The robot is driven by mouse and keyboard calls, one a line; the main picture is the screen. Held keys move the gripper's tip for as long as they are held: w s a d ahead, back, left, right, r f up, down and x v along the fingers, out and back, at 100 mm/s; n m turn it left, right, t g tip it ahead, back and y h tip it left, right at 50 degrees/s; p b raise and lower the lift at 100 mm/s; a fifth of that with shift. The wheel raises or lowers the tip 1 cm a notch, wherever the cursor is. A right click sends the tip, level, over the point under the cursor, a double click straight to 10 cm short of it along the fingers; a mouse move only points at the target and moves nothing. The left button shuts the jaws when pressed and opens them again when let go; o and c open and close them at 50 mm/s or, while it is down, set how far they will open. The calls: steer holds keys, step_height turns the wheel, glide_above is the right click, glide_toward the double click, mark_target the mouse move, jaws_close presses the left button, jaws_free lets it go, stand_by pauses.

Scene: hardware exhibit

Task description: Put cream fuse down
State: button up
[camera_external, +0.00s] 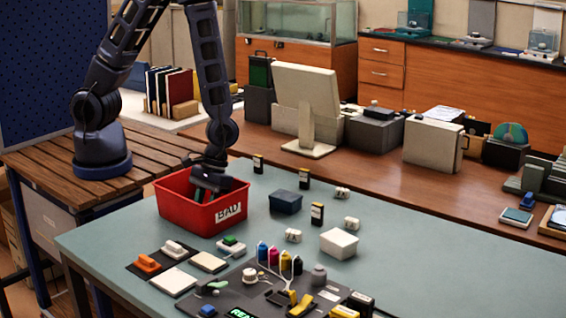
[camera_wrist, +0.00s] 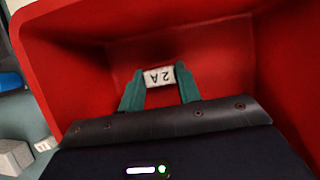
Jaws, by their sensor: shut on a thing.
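The cream fuse (camera_wrist: 160,76), marked "2A", is between the green fingertips of my gripper (camera_wrist: 160,86) in the wrist view. My gripper is shut on it and points down into the red bin (camera_external: 176,205), whose front label reads "BAD". In the external view my gripper (camera_external: 205,190) is inside the bin's opening, and the fuse is hidden there by the bin wall and fingers. The bin's red inner walls and floor (camera_wrist: 215,65) surround the fuse in the wrist view. I cannot tell whether the fuse touches the floor.
The bin stands at the left of the grey-green table (camera_external: 440,260). A dark blue box (camera_external: 285,202), a white box (camera_external: 339,243) and several small cream and black pieces lie to its right. A black board (camera_external: 240,300) with coloured parts is in front.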

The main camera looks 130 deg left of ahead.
steer(key=shift+f, duration=0.1)
steer(key=o, duration=0.9)
steer(key=shift+o, duration=0.2)
steer(key=v, duration=1.1)
steer(key=s+d+r+m+t+y, duration=0.15)
steer(key=s+r+m, duration=0.25)
steer(key=r, duration=0.5)
steer(key=s+d+r+m+y, duration=0.1)
steer(key=s+d+r+m, duration=0.2)
steer(key=r+m, duration=0.35)
steer(key=s+d+r+m+t+y, duration=0.1)
steer(key=s+r+m+t+y, duration=0.1)
steer(key=s+r+m, duration=0.5)
steer(key=s+r+t, duration=0.1)
steer(key=s+r, duration=0.4)
steer(key=s, duration=0.2)
steer(key=shift+s+d+r, duration=0.3)
steer(key=shift+s+r, duration=0.05)
steer(key=shift+r, duration=0.05)
